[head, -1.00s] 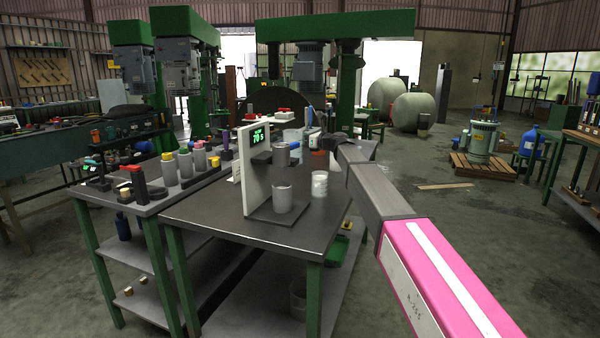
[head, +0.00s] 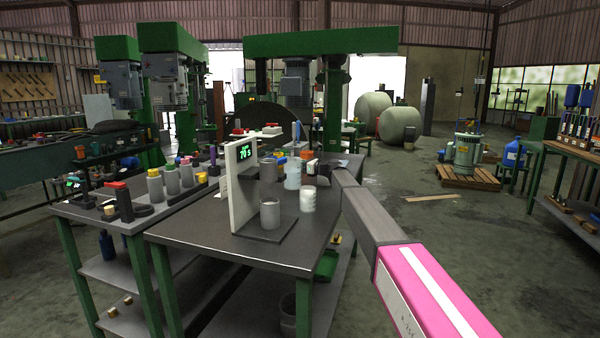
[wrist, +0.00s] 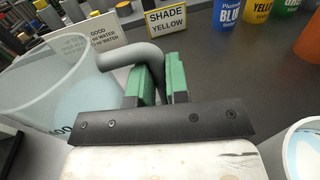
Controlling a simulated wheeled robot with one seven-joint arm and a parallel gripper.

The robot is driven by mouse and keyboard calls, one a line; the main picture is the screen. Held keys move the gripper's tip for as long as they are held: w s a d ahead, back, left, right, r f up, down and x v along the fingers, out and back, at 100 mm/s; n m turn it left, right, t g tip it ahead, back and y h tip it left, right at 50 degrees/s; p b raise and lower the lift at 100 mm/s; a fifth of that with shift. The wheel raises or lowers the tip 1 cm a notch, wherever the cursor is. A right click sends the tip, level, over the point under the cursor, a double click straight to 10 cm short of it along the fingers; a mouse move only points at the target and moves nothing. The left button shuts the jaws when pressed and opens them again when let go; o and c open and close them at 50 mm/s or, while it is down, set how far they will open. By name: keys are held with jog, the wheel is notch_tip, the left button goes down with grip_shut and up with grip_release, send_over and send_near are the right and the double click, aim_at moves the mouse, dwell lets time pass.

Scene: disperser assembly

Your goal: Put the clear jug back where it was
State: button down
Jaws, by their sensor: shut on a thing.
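The clear jug (wrist: 45,85), pale blue and see-through with a grey handle, fills the left of the wrist view. My gripper (wrist: 160,82) has its green pads closed on the handle. In the head view the jug (head: 292,174) appears upright over the back part of the dark metal table (head: 210,237), behind the display stand. I cannot tell whether its base touches the table. The fingers are hard to make out in the head view. A DI water sign (wrist: 95,30) stands just beyond the jug, beside a "Shade Yellow" sign (wrist: 165,18).
A white cup (head: 308,199) stands close by; a white container (wrist: 303,150) also shows in the wrist view. The display stand (head: 241,185) holds a grey beaker (head: 270,213). Blue (wrist: 228,12), yellow and green labelled containers stand behind. The table's front right is clear.

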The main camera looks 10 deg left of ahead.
jog(key=shift+f, duration=1.45)
jog(key=shift+f, duration=0.1)
jog(key=c, duration=1.1)
grip_release()
jog(key=v, duration=1.2)
